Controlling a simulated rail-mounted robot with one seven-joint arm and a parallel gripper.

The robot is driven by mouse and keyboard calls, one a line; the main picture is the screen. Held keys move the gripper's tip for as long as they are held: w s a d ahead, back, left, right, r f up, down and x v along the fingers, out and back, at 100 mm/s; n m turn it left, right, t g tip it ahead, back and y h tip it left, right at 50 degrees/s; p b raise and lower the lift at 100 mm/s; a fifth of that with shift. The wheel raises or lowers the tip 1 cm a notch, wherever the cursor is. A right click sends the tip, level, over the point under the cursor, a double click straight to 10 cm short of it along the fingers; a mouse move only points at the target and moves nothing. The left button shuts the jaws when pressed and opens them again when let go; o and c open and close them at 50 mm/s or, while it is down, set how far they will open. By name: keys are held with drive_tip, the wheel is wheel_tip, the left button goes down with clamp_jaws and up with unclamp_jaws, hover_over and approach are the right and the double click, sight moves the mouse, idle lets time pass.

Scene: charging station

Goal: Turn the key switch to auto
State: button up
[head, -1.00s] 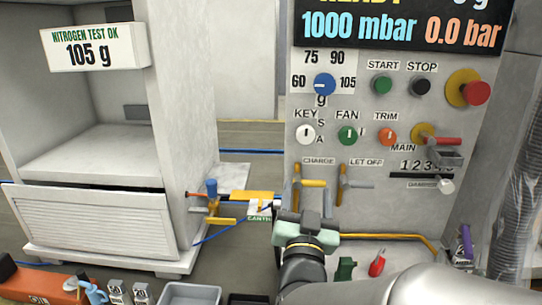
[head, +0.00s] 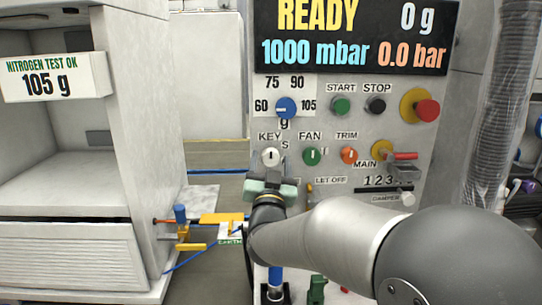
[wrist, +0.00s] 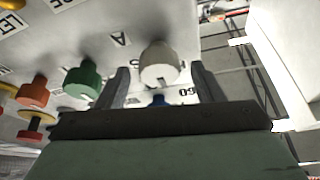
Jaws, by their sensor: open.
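The key switch (head: 270,156) is a round white knob with a dark upright mark, under the KEY label on the grey panel. In the wrist view the white knob (wrist: 159,62) shows between my two fingers, with a printed A beside it. My gripper (head: 270,183) is just below the knob in the head view. In the wrist view my gripper (wrist: 160,78) is open, one finger on each side of the knob, with gaps visible. I cannot tell how deep the fingers reach around it. The gripper hides the lettering below the knob in the head view.
The green FAN knob (head: 312,156) and orange TRIM knob (head: 349,155) sit close to the right. The blue selector (head: 286,107) is just above. A red MAIN handle (head: 402,156) sticks out further right. A white cabinet (head: 75,200) stands left.

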drive_tip(key=shift+x, duration=0.95)
drive_tip(key=shift+c, duration=0.3)
drive_tip(key=c, duration=0.9)
